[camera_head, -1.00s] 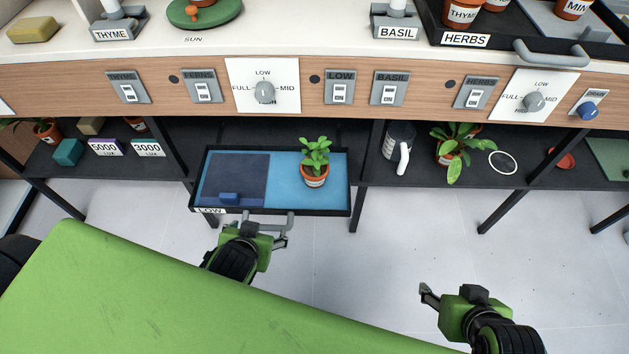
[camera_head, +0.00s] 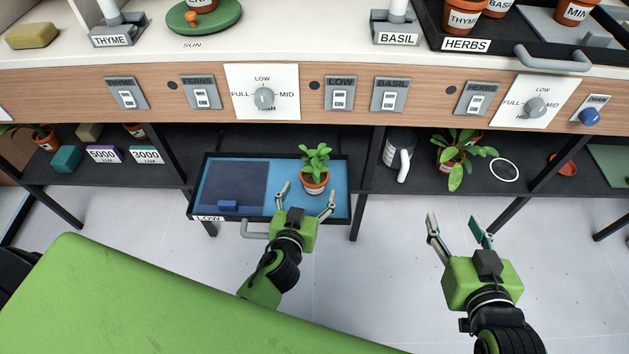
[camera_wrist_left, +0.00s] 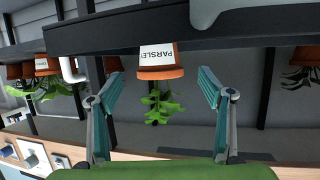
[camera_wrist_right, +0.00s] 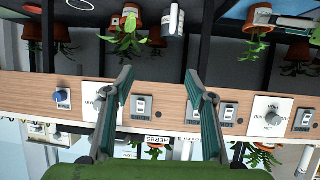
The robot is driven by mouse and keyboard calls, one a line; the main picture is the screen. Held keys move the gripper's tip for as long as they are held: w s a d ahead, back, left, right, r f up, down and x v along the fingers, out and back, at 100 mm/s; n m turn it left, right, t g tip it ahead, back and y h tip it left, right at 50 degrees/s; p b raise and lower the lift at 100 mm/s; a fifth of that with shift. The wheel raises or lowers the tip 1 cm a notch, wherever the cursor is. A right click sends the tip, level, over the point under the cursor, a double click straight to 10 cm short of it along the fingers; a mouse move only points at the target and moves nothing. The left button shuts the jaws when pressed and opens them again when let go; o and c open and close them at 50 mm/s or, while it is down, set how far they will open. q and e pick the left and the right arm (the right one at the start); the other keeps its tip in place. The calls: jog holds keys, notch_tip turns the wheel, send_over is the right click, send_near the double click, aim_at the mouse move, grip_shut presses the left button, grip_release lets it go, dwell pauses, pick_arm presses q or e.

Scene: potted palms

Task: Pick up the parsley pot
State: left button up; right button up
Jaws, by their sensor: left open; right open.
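The parsley pot (camera_head: 314,182) is a small terracotta pot with a green leafy plant. It stands upright on the light blue right half of the pulled-out tray (camera_head: 228,213) labelled LOW. In the left wrist view the pot (camera_wrist_left: 160,73) appears upside down with its PARSLEY label facing me, between the fingers but beyond their tips. My left gripper (camera_head: 306,196) is open, its fingers reaching over the tray's front edge toward the pot. My right gripper (camera_head: 459,224) is open and empty over the floor to the right; it also shows in its wrist view (camera_wrist_right: 161,82).
A dark blue panel with a small blue handle (camera_head: 228,206) covers the tray's left half. The counter's wooden front (camera_head: 440,95) with switches and dials runs above. A grey watering can (camera_head: 400,148) and a leafy pot (camera_head: 452,152) stand on the shelf at right.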

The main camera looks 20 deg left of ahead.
aim_at(314, 178)
pick_arm(q)
jog(key=shift+x, duration=1.45)
jog(key=x, duration=0.2)
jog(key=b+x, duration=0.1)
jog(key=x, duration=0.1)
jog(key=shift+r, duration=0.2)
jog(key=shift+w, duration=0.15)
jog(key=c, duration=1.3)
pick_arm(e)
notch_tip(314, 178, up, 6)
jog(key=w+a+t+y, duration=0.1)
jog(key=w+t, duration=0.1)
jog(key=t, duration=0.1)
jog(key=shift+w+a, duration=0.2)
